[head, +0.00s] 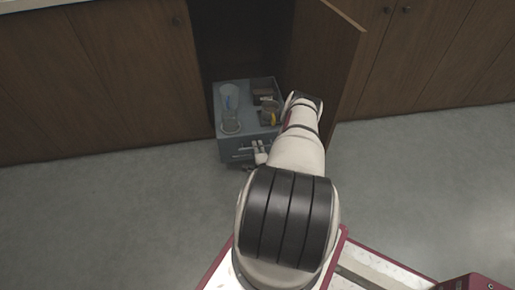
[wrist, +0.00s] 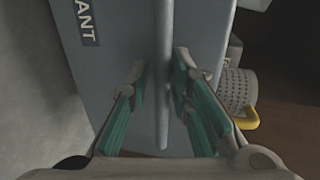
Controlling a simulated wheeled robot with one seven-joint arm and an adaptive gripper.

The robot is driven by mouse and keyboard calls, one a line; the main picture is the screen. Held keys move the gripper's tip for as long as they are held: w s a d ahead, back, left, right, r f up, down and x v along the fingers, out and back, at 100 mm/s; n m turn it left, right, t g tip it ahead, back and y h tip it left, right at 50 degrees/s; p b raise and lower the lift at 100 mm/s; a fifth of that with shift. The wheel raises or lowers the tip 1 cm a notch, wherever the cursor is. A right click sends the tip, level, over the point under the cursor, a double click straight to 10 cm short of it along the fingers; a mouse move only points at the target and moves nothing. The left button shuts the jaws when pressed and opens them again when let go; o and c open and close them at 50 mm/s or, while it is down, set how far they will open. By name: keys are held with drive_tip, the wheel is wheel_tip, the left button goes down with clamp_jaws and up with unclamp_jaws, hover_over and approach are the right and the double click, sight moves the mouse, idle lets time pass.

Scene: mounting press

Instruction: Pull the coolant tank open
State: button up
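The coolant tank (head: 233,149) is a grey-blue box in the open cabinet, its front at the floor edge of the opening. In the wrist view, the tank (wrist: 120,75) fills the middle, with a label (wrist: 85,22) of which "ANT" is readable. A long grey handle bar (wrist: 162,90) runs along its front. My gripper (wrist: 160,68) has its two teal-padded fingers on either side of the bar. The fingers are apart, with a gap visible at the left; contact at the right is unclear. In the head view my arm partly hides the tank's right side.
A tall clear glass (head: 229,97), a round clear dish (head: 231,126), a dark box (head: 264,88) and a cup with a yellow handle (head: 269,116) sit on the tank. The floor (head: 110,215) at left is clear.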

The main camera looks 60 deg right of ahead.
drive_tip(key=v, duration=1.2)
drive_tip(key=shift+d, duration=0.1)
idle(0.4)
